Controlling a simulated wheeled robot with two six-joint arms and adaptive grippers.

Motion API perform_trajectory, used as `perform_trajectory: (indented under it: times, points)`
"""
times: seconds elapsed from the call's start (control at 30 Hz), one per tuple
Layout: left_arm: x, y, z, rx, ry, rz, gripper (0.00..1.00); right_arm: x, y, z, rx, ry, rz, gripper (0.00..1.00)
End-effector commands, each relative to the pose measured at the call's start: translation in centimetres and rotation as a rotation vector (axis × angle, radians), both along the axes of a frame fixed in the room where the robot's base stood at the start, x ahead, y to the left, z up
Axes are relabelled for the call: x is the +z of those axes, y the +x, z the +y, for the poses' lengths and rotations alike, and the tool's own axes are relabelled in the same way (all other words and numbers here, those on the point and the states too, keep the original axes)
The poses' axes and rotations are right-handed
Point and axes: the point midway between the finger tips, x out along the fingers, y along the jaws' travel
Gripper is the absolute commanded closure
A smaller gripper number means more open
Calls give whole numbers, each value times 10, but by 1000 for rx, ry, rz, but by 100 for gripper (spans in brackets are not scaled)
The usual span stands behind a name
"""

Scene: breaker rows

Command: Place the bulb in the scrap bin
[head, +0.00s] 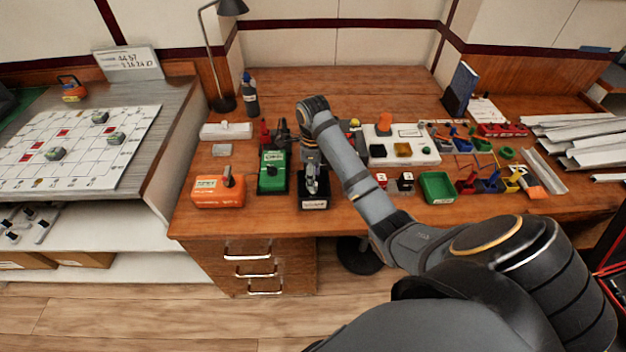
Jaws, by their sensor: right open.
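My right gripper (312,186) points down over a small black open box (314,204) with a white label on its front, near the table's front edge. Its jaws are open, with the fingertips at or just above the box's opening. The label is too small to read, so I cannot tell whether this box is the scrap bin. I cannot make out the bulb; the gripper and my right arm hide the box's inside and part of the table behind. A green open tray (437,188) with a small label stands to the right. My left gripper is not in view.
A green device (272,172) and an orange one (218,191) stand left of the black box. A white board (402,145) with parts is behind my arm. Small coloured holders (487,182) and metal strips (585,140) fill the right. The back table is mostly clear.

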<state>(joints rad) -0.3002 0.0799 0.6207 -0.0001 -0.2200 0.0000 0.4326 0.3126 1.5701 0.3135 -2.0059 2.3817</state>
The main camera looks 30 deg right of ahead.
Motion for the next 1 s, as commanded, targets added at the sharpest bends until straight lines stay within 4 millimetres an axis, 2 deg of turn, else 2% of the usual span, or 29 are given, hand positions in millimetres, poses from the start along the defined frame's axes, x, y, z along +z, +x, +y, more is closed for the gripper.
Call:
perform_trajectory:
  times: [0.03, 0.2, 0.3, 0.4, 1.0]
  points:
    - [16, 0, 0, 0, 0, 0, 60, 19, 0, 0, -1, -1, -1, 55]
    - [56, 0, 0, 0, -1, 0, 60, 59, 0, 0, -1, 1, -1, 55]
    - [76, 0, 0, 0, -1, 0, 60, 79, 0, -1, -1, 1, -1, 55]
    - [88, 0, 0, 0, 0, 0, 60, 91, 0, -1, -2, 1, -1, 55]
    - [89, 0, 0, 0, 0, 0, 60, 92, 0, -1, -1, 0, -1, 55]
